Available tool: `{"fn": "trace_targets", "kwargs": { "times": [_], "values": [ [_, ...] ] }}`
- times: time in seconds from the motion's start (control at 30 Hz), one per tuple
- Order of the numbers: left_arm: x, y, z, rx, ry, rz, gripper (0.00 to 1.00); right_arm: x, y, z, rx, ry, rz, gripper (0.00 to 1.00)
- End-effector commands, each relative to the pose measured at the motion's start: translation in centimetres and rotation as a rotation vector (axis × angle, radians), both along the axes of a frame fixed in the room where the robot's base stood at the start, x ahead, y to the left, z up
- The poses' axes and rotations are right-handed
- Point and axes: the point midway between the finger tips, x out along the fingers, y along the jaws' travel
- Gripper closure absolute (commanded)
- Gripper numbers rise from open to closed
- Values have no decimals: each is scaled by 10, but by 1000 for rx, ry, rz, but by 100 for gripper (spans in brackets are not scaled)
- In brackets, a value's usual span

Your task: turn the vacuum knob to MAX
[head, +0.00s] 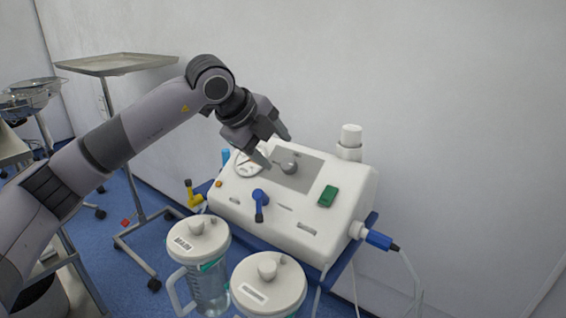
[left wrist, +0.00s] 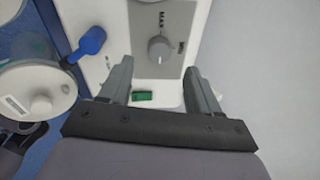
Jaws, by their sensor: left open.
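The grey vacuum knob (head: 289,163) sits on a grey panel on the sloped top of the white suction unit (head: 345,205). My left gripper (head: 276,149) is open and empty, close above the knob. In the left wrist view its two fingers (left wrist: 158,69) are spread apart, with the knob just beyond the gap between the tips and apparently not touched. My right gripper is not in view.
A green switch (head: 328,196), a blue lever (head: 260,203) and a round gauge (head: 250,163) are on the unit near the knob. Two lidded canisters (head: 198,240) (head: 268,286) stand in front. A metal tray stand (head: 115,64) is behind my left arm. The wall is close behind.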

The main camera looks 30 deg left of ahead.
Motion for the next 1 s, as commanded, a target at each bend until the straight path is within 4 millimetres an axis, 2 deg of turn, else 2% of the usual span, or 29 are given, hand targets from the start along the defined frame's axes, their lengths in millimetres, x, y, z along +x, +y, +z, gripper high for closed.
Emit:
{"fn": "trace_targets", "kwargs": {
  "times": [0.1,0.3,0.7,0.87,0.9,1.0],
  "values": [
    [12,-5,-18,-1,5,-3,38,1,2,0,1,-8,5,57],
    [28,-10,-39,-1,5,-3,38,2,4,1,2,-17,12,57],
    [33,-11,-45,-1,3,-4,38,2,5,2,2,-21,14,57],
    [33,-11,-45,-1,3,-4,90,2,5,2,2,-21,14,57],
    [33,-11,-45,-1,3,-4,94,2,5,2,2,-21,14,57],
    [33,-11,-45,-1,2,-4,94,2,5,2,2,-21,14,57]
  ]
}}
